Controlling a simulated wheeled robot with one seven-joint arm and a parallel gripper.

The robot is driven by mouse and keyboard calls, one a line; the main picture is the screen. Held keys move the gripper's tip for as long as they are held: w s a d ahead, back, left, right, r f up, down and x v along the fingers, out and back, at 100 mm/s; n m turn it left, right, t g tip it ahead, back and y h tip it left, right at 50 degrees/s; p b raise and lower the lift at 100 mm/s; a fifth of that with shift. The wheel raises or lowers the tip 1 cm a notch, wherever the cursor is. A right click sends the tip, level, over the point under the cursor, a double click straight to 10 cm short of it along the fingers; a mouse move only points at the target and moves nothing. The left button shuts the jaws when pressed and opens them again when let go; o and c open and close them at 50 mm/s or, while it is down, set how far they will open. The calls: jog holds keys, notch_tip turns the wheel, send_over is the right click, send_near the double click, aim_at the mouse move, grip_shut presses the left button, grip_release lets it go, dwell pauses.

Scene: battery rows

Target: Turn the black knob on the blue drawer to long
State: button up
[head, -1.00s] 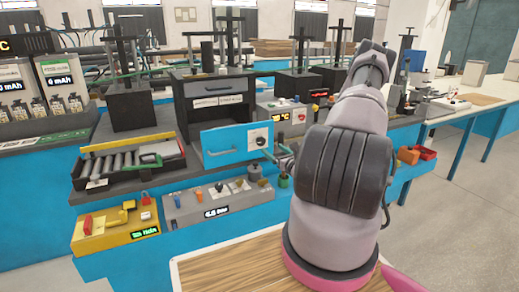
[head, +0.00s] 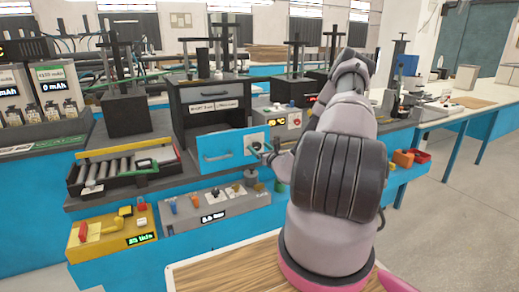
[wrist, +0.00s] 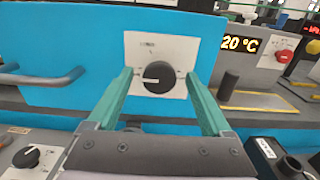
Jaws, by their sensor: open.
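The blue drawer (head: 218,152) is in the middle of the head view and fills much of the wrist view (wrist: 60,55). On its white plate (wrist: 170,48) is the round black knob (wrist: 158,77), whose white pointer line points left. The small marks on the plate are too small to read. My gripper (wrist: 158,74) is open, its two green fingers on the left and right of the knob with a gap on each side. In the head view my gripper (head: 265,152) is at the drawer's right end and partly hides the plate and knob.
A grey bar handle (wrist: 45,77) is on the drawer's left. A grey box with a 20 °C display (wrist: 240,44) and a red knob stands to the right. Below is a grey control panel (head: 215,208) with several knobs. A yellow box (head: 112,232) stands at lower left.

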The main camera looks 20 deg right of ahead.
grip_shut()
jog(key=shift+m, duration=0.3)
jog(key=m, duration=0.5)
jog(key=shift+d+m, duration=0.1)
jog(key=shift+m, duration=0.2)
jog(key=m, duration=0.5)
jog(key=shift+d+f, duration=0.1)
jog(key=shift+m, duration=0.4)
grip_release()
